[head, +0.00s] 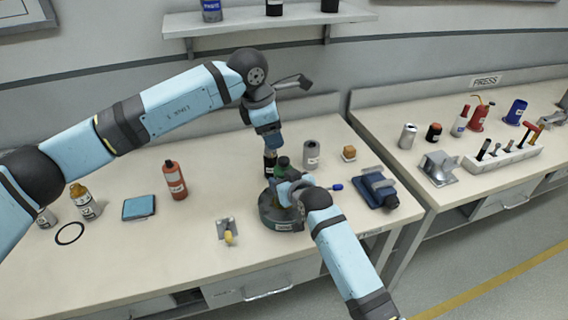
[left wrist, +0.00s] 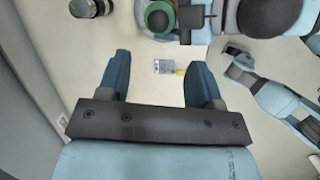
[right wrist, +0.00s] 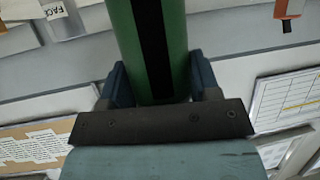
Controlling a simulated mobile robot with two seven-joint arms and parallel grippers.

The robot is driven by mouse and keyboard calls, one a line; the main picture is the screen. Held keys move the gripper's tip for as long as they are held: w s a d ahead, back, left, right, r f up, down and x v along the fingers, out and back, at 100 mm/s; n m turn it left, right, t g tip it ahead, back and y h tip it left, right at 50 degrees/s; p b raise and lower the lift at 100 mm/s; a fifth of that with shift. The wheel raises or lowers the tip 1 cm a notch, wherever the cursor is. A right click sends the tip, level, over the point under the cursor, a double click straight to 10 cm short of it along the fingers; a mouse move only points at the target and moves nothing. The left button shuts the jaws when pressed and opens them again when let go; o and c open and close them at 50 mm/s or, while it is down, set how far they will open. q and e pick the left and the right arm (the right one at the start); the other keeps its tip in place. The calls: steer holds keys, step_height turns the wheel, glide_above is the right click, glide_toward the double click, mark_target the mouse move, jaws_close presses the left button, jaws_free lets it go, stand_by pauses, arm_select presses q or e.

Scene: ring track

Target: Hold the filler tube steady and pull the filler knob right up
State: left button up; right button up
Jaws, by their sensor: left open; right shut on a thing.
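The filler is a dark round base (head: 270,215) on the bench with a green upright tube (head: 283,165) above it. My right gripper (head: 284,187) is shut on the green tube from the side; the right wrist view shows the tube (right wrist: 150,40), with a black stripe, between its fingers. In the left wrist view the round green top (left wrist: 160,18) with a darker centre is seen from above; I cannot clearly tell the knob apart from it. My left gripper (head: 268,141) points down, open and empty, above the bench; its fingers (left wrist: 158,80) are apart from the green top.
A red bottle (head: 176,180) stands further left. A shelf (head: 265,22) hangs above.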

mark_target(284, 158)
arm_select(q)
steer(key=s+d+r+m+t+y, duration=0.1)
steer(key=d+m+y, duration=0.1)
steer(key=m, duration=0.7)
steer(key=s+d+r+m+t+y, duration=0.1)
steer(key=s+m+y, duration=0.1)
steer(key=m, duration=0.6)
steer(key=shift+m, duration=0.4)
steer(key=x, duration=1.2)
steer(key=shift+w+d, duration=0.3)
